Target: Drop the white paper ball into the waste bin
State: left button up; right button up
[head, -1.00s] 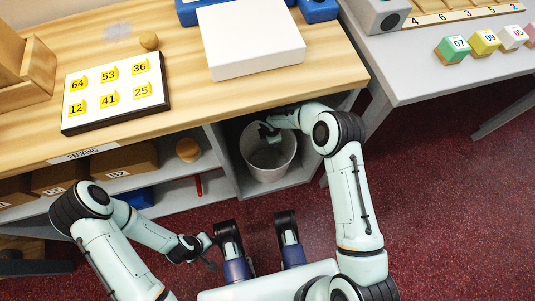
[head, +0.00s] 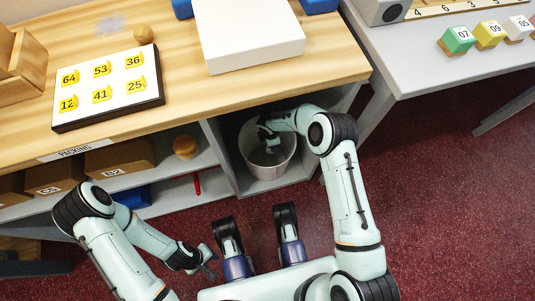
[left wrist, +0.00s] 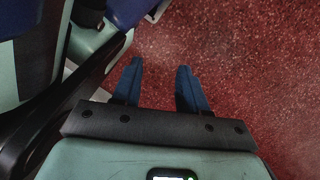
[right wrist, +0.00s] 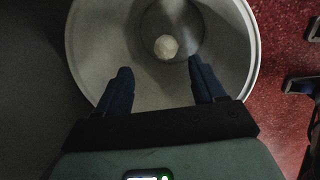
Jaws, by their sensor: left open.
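The waste bin (head: 267,170), a pale round tub, stands in the open bay under the wooden counter. In the right wrist view its rim (right wrist: 251,45) surrounds my fingers. The white paper ball (right wrist: 166,47) is inside the bin, at the bottom as far as I can tell, beyond my fingertips. My right gripper (right wrist: 159,66) is open and empty at the bin's mouth; in the head view it is partly hidden by its arm. My left gripper (head: 209,258) is open and empty over the floor, also seen in the left wrist view (left wrist: 160,65).
The wooden counter (head: 190,95) overhangs the bin, with shelves (head: 180,172) beside it holding boxes. A white box (head: 248,35) and a numbered board (head: 105,88) lie on the counter. A grey table (head: 430,60) stands at right. The red floor (head: 440,200) is clear.

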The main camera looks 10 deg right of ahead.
jog(key=shift+r, duration=0.15)
pick_arm(q)
jog(key=shift+t, duration=0.8)
jog(key=w, duration=0.1)
jog(key=w+r+p, duration=0.1)
jog(key=w, duration=0.1)
jog(key=w+r+p, duration=0.1)
jog(key=shift+w+d+r, duration=0.2)
jog(key=shift+w+d, duration=0.1)
jog(key=shift+w, duration=0.1)
pick_arm(e)
notch_tip(320, 180, up, 7)
jog(key=s, duration=0.1)
jog(key=shift+a, duration=0.35)
